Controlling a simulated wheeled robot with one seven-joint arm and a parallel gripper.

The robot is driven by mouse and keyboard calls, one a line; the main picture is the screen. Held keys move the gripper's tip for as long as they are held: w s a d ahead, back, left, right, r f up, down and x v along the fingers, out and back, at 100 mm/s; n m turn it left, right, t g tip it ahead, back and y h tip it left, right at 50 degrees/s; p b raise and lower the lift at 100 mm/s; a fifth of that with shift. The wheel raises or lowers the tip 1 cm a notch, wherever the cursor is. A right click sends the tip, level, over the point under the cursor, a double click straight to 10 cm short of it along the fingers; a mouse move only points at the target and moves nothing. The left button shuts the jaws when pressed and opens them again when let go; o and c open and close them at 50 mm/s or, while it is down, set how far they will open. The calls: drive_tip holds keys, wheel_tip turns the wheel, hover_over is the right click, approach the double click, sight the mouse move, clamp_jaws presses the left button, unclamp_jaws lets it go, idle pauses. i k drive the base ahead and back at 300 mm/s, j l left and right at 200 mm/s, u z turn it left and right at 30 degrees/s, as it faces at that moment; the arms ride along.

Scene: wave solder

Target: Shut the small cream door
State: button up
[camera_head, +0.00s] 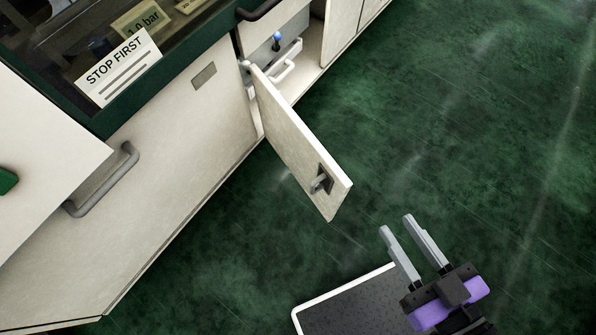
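The small cream door (290,137) is hinged on the cream cabinet and stands wide open, swung out over the green floor. A dark latch with a grey handle (320,182) sits near its free edge. My gripper (397,223) is at the lower right, to the right of and below the door's free edge in the picture, apart from it. Its two grey fingers are spread with a gap between them and nothing in it. The opening behind the door is partly hidden by the door.
Inside the opening are a blue-knobbed part (277,40) and a white handle (284,73). A grey bar handle (103,182) juts from the cabinet front at left. A "STOP FIRST" sign (118,68) is on the machine. The green floor (450,110) at right is clear.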

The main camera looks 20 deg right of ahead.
sight(325, 184)
drive_tip(key=k+j, duration=0.2)
drive_tip(key=k, duration=0.3)
drive_tip(key=i+j, duration=0.1)
drive_tip(key=j, duration=0.25)
drive_tip(key=j+u, duration=0.15)
drive_tip(key=j, duration=0.2)
drive_tip(key=i+j, duration=0.15)
drive_tip(key=j, duration=0.2)
drive_tip(key=i+j+u, duration=0.1)
drive_tip(key=j, duration=0.25)
